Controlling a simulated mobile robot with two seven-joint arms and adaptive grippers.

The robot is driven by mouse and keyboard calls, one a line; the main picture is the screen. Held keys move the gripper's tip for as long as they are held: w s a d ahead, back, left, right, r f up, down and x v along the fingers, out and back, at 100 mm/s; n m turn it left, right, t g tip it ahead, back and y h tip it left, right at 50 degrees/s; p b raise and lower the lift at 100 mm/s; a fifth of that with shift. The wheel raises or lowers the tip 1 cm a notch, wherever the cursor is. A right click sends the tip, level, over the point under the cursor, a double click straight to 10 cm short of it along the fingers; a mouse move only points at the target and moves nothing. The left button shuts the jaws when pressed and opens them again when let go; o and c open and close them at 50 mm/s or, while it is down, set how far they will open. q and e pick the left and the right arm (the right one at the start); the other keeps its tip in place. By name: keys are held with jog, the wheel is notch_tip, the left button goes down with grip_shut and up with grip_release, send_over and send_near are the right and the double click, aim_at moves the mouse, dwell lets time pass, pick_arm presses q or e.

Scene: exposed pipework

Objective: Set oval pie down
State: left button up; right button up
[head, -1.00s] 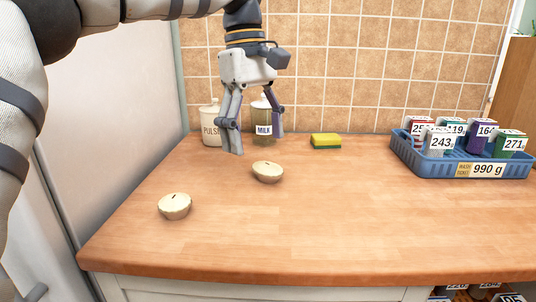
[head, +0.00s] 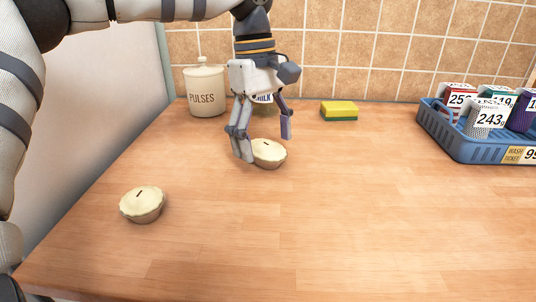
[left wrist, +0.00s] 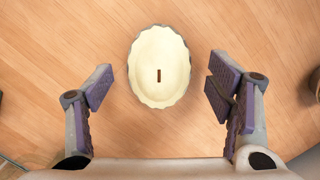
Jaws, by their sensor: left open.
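The oval pie (head: 268,155), with a pale crust and a dark slot in its top, rests on the wooden worktop. It also shows in the left wrist view (left wrist: 159,50), its long side running up the picture. My left gripper (head: 266,144) is open and points down at the pie. In the left wrist view one finger is on each side of the pie, with gaps between, so nothing is held. In the head view the near finger hides the pie's left edge. My right gripper is not in view.
Another, rounder pie (head: 142,206) sits at the left front of the worktop (head: 330,220). Behind stand a PULSES jar (head: 205,90), a mostly hidden MILK jar (head: 264,103) and a sponge (head: 339,111). A blue crate (head: 470,149) with labelled packs is at right. The middle and front are clear.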

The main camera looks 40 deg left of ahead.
pick_arm(q)
notch_tip(320, 180, down, 2)
jog(key=shift+r, duration=0.1)
jog(key=c, duration=1.4)
jog(key=shift+r, duration=1.55)
jog(key=shift+c, duration=0.2)
jog(key=s+d+r+p, duration=0.4)
jog(key=s+d+r, duration=0.5)
jog(key=d, duration=0.1)
jog(key=shift+d+r, duration=0.4)
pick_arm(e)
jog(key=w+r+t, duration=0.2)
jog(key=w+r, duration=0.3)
